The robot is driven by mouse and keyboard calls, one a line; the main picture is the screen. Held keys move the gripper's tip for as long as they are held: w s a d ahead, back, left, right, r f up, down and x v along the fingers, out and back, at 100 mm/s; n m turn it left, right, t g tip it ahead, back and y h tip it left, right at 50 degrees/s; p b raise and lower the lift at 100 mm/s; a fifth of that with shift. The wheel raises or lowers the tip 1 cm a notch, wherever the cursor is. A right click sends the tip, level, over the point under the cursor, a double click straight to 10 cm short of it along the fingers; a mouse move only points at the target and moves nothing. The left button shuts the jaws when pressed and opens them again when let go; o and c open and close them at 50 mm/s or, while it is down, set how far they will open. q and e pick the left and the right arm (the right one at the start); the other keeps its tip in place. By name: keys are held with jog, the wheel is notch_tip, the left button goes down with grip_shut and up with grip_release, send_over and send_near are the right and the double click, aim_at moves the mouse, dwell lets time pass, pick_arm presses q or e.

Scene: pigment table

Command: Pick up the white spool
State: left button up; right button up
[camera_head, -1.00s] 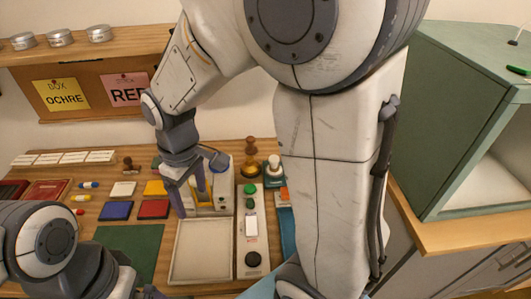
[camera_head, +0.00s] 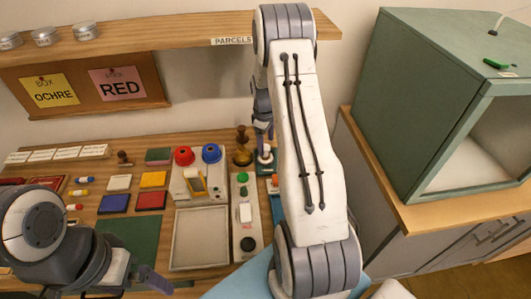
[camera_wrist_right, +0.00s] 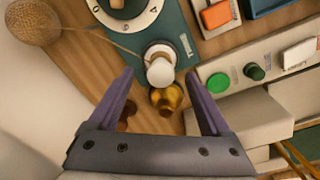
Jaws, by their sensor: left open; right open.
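The white spool (camera_wrist_right: 160,69) stands upright on a teal base in the right wrist view, seen from above. It also shows in the head view (camera_head: 265,155), partly hidden beside my right arm. My right gripper (camera_wrist_right: 160,77) is open, its two fingers to either side of the spool in the picture, with nothing held. I cannot tell its height above the spool. In the head view the right gripper (camera_head: 264,128) is above the spool. My left gripper (camera_head: 160,283) is low at the left front, away from the spool.
An amber-brown knobbed object (camera_wrist_right: 168,97) is close by the spool. A twine ball (camera_wrist_right: 33,22) lies at the upper left, its string running toward the spool. A white dial (camera_wrist_right: 123,12) and a grey panel with a green button (camera_wrist_right: 218,83) are nearby. A green cabinet (camera_head: 420,100) stands right.

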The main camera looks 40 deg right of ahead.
aim_at(265, 147)
jog(key=f, duration=0.1)
jog(key=f+p, duration=0.1)
jog(key=f, duration=0.2)
jog(key=shift+w+f+p, duration=0.1)
jog(key=shift+w+p, duration=0.15)
jog(key=shift+p, duration=0.15)
jog(key=shift+f, duration=0.45)
grip_shut()
